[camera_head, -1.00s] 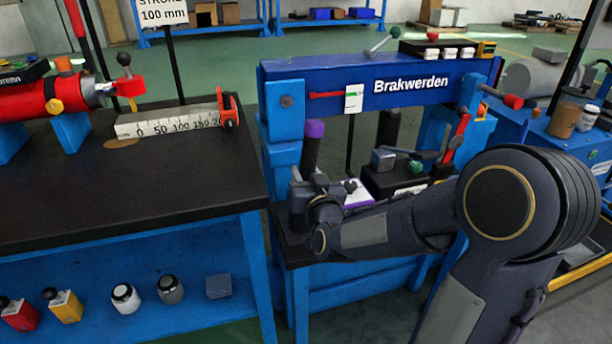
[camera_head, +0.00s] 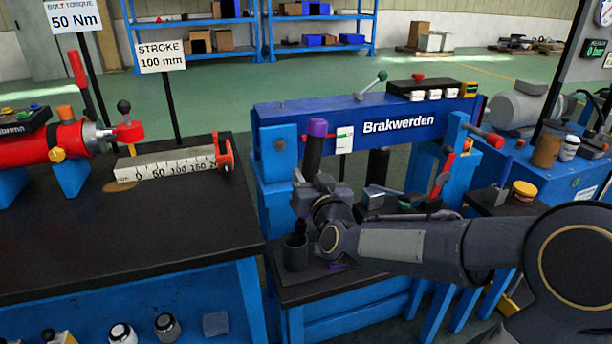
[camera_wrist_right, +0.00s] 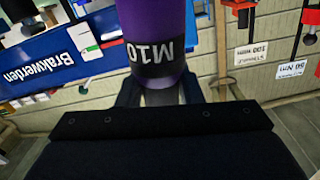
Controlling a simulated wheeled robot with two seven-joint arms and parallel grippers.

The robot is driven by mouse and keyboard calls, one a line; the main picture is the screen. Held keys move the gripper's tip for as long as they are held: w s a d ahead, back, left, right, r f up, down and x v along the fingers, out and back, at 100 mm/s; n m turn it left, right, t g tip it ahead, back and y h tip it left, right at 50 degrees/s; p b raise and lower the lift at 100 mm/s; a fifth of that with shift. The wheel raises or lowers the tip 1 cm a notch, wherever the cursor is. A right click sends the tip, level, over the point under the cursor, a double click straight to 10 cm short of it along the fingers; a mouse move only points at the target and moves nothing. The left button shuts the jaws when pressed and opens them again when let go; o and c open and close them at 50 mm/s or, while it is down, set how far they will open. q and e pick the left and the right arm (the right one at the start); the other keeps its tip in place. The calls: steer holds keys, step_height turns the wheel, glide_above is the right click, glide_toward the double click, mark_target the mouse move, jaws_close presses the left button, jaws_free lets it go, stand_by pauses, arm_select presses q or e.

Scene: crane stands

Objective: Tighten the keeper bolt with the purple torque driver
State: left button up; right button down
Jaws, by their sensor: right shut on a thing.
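The torque driver (camera_head: 315,148) is a dark upright cylinder with a purple top. My right gripper (camera_head: 310,188) is shut on it and holds it above a dark cup-like holder (camera_head: 295,254) on the small black-topped stand. In the right wrist view the driver (camera_wrist_right: 157,20) shows purple with a black band lettered M10, between the fingers of the right gripper (camera_wrist_right: 160,92). Its lower end is partly hidden by my gripper. I cannot make out the keeper bolt. A red cylinder unit (camera_head: 50,146) lies on blue supports at the left. My left gripper is not in view.
A blue Brakwerden frame (camera_head: 365,122) stands behind my right arm. A black bench (camera_head: 130,225) at left carries a white stroke scale (camera_head: 170,163). Signs on posts read 50 Nm (camera_head: 74,20) and 100 mm (camera_head: 161,57). Much of the bench top is clear.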

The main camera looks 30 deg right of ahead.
steer(key=p+v, duration=0.3)
steer(key=v, duration=0.9)
steer(key=shift+s+r, duration=0.1)
steer(key=shift+r, duration=0.05)
stand_by(1.4)
